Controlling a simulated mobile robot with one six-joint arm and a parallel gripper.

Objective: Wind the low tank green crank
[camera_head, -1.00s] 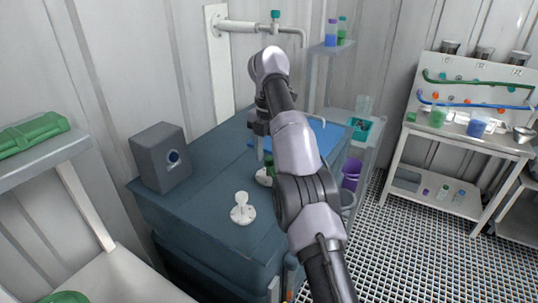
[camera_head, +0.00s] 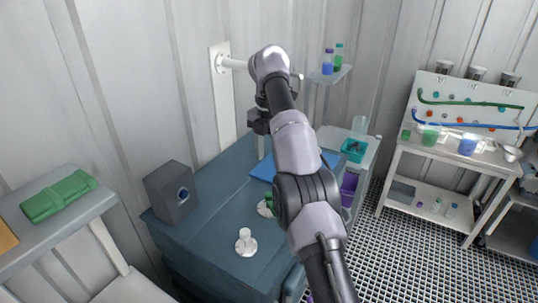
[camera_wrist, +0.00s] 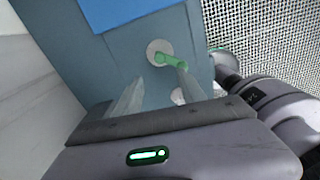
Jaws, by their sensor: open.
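The green crank (camera_wrist: 170,59) shows in the wrist view, on a round white base on top of the blue-grey tank (camera_wrist: 125,50). In the head view its white base (camera_head: 264,209) shows beside my arm, and most of the green handle is hidden behind the arm. My gripper (camera_wrist: 160,88) is open and empty. In the wrist view its two pale fingers point toward the crank, with the handle beyond the tips, nearer the right finger. I see no contact. In the head view my gripper (camera_head: 262,140) hangs above the tank top, partly hidden by my arm.
A second white fitting (camera_head: 246,243) stands nearer on the tank top. A grey box (camera_head: 171,194) sits at its left, and a blue sheet (camera_head: 263,171) lies behind. A shelf with a green bundle (camera_head: 58,196) is at the left. Open grated floor (camera_head: 400,245) lies right.

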